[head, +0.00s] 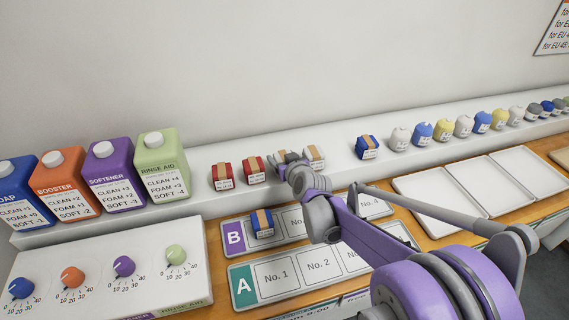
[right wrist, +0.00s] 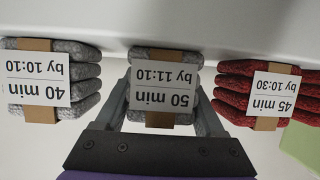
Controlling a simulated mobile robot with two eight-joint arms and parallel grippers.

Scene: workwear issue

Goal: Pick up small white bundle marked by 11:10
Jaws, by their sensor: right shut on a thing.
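A small light grey-white bundle (right wrist: 158,92) with a brown band and a label "50 min by 11:10" sits between the fingers of my right gripper (right wrist: 160,112) in the right wrist view. The gripper is shut on it. In the head view my right gripper (head: 289,164) is at the row of bundles on the white ledge and mostly hides this bundle. The bundle stands level with its neighbours; I cannot tell whether it is clear of the ledge. My left gripper is not in view.
Close beside it are a red bundle "45 min by 10:30" (right wrist: 262,95) and a grey one "40 min by 10:10" (right wrist: 52,82). A blue bundle (head: 262,222) lies on tray B (head: 235,240). Tray A (head: 243,287) is in front. Detergent bottles (head: 162,162) stand at left.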

